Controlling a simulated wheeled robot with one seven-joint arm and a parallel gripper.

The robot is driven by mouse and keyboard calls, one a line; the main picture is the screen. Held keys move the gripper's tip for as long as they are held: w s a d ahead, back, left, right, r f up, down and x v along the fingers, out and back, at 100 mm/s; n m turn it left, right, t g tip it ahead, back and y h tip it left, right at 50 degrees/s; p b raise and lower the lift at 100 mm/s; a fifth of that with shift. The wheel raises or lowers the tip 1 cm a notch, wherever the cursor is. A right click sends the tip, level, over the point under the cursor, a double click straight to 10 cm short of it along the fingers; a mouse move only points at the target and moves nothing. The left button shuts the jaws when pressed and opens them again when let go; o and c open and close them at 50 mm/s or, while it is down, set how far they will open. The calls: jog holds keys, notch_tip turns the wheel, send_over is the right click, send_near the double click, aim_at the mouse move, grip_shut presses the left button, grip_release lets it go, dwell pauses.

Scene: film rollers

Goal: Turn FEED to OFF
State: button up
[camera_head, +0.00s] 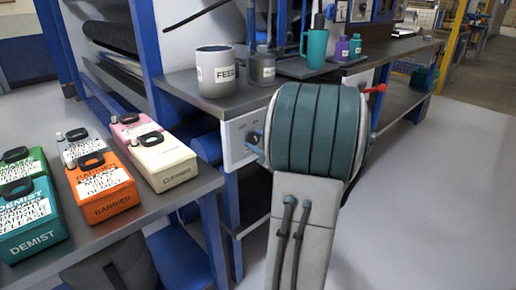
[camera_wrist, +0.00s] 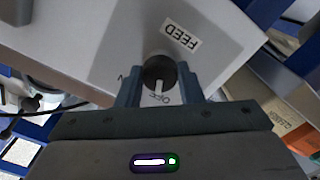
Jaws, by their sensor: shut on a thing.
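The FEED knob (camera_wrist: 158,68) is a round black dial with a white pointer line, on a pale panel (camera_wrist: 100,40). A white label reading FEED (camera_wrist: 181,36) is beside it. My gripper (camera_wrist: 160,78) has one blue-grey finger on each side of the knob and is shut on it. The white pointer points toward small lettering that looks like OFF, partly covered by the pointer. An N shows by the left finger. In the head view the knob (camera_head: 253,137) shows on the panel (camera_head: 235,130), just left of my arm, which hides most of my gripper.
Several labelled canisters, including an orange one (camera_head: 103,186), stand on the left table. Floor at right is clear.

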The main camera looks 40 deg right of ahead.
jog(key=shift+n+b, duration=0.4)
jog(key=shift+n, duration=0.2)
jog(key=o, duration=1)
jog(key=shift+c, duration=0.2)
jog(key=s+d+p, duration=0.1)
jog(key=s+p, duration=0.2)
jog(key=s, duration=1.1)
jog(key=shift+p, duration=0.35)
jog(key=shift+w, duration=0.1)
